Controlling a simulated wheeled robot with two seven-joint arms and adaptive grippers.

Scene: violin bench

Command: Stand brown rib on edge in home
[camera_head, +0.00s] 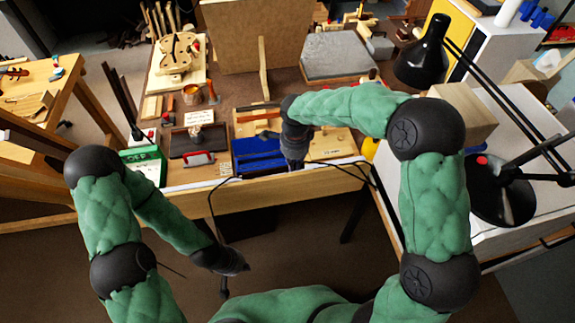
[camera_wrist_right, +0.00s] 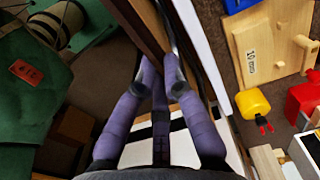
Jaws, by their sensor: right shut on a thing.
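My right gripper (camera_head: 294,158) is low over the bench's front edge, at the right end of the blue tray (camera_head: 258,155). In the right wrist view its purple fingers (camera_wrist_right: 160,72) are closed together around a thin brown piece (camera_wrist_right: 148,28), which looks like the brown rib. Its lower end is hidden between the fingers, and I cannot tell how it is tilted. In the head view the hand hides the piece. My left gripper (camera_head: 228,268) hangs in front of the bench, away from everything; its fingers are too dark to read. I cannot identify the home for certain.
A black lamp (camera_head: 425,58) stands at the right. A grey slab (camera_head: 342,57) lies further back.

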